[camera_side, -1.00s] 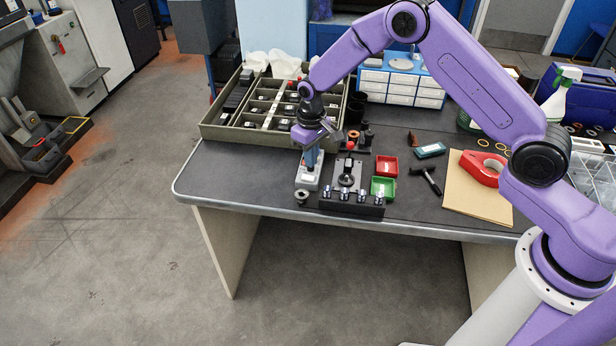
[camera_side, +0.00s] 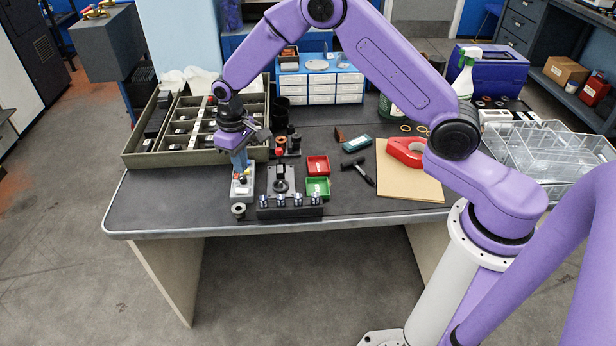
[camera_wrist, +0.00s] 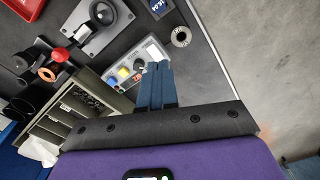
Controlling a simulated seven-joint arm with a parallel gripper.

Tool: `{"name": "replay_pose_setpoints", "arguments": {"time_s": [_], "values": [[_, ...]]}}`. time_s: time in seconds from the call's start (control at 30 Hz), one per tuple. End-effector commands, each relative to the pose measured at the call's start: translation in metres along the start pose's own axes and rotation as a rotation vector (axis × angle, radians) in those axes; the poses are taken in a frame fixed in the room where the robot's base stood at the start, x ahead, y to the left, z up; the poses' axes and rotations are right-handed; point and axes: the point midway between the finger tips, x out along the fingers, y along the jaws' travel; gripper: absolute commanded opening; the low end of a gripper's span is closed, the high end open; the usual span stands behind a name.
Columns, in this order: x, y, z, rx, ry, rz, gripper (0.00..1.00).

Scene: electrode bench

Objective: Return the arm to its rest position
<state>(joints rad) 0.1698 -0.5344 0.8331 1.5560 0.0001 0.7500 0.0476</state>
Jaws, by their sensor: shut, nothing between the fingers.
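My arm reaches from the right over the dark bench (camera_side: 350,205) in the side view. My gripper (camera_side: 240,165) points down, its blue fingers together and empty. It stands above or close to a small grey control box (camera_side: 243,190) near the front edge; contact cannot be told. In the wrist view my gripper's blue fingers (camera_wrist: 155,82) lie side by side with no gap, and the control box (camera_wrist: 151,49), with blue and yellow buttons and a red display, shows beside them. The fingers hide part of that box.
A compartmented tray (camera_side: 190,158) stands at the left. A fixture block (camera_side: 290,212), red bin (camera_side: 317,165) and green bin (camera_side: 317,188) sit right of the gripper. A ring (camera_side: 238,210) lies near the front edge.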

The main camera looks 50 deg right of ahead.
Motion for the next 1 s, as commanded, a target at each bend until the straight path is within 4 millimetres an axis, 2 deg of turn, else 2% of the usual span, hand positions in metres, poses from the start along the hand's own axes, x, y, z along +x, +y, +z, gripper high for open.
{"name": "replay_pose_setpoints", "arguments": {"time_s": [0.1,0.27,0.5,0.7,1.0], "values": [[-0.031,-0.021,0.025,-0.078,0.007,-0.001,0.0],[-0.069,-0.046,0.07,-0.19,0.012,-0.002,0.0],[-0.113,-0.069,0.153,-0.356,0.016,-0.005,0.0],[-0.138,-0.073,0.229,-0.495,0.021,-0.008,0.0],[-0.153,-0.056,0.338,-0.692,0.025,-0.012,0.0]]}}
